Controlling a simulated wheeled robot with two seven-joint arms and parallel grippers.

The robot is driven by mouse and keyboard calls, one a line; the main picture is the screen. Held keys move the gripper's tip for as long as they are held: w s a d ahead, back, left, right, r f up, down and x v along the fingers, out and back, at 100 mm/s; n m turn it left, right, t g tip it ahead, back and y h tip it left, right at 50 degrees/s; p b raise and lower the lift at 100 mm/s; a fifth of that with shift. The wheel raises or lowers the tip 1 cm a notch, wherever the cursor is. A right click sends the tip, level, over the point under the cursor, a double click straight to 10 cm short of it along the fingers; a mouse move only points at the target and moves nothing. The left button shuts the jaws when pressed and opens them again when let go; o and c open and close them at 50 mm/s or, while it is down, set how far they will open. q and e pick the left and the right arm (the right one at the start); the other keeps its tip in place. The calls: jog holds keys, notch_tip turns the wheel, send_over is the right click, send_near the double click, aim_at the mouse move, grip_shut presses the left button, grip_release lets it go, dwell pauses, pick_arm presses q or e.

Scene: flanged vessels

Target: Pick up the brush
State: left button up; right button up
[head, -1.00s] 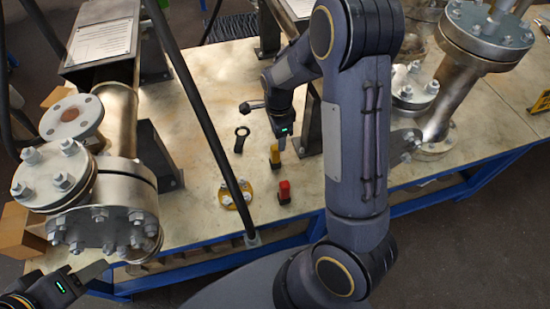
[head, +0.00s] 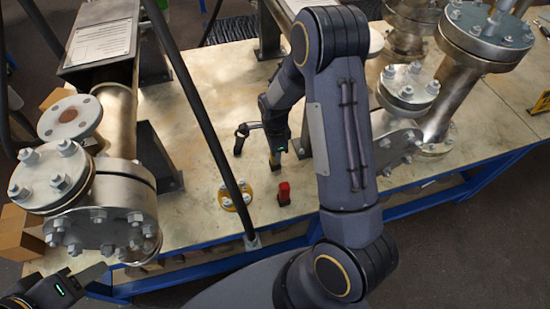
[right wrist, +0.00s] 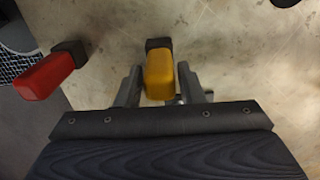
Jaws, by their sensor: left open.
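Two short block-shaped tools with dark ends are on the table, one yellow and one red; I cannot tell from their shape which is the brush. The yellow one (right wrist: 159,75) is between the fingers of my right gripper (right wrist: 160,84) in the right wrist view. These fingers are apart on both sides of it, with gaps showing. In the head view my right gripper (head: 274,150) is over the yellow tool and mostly hides it. The red one (head: 284,193) is nearer the table's front edge; it also shows in the right wrist view (right wrist: 47,76). My left gripper (head: 85,280) is open, empty, at the lower left.
A yellow ring with bolts (head: 235,196) lies left of the red tool. A dark ringed tool (head: 240,144) lies behind. A flanged vessel (head: 85,205) stands at left, others (head: 455,75) at right. A dark pole (head: 205,120) crosses the view. The table front (head: 195,225) is partly clear.

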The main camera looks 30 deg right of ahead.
jog(key=c, duration=0.6)
jog(key=shift+r, duration=0.1)
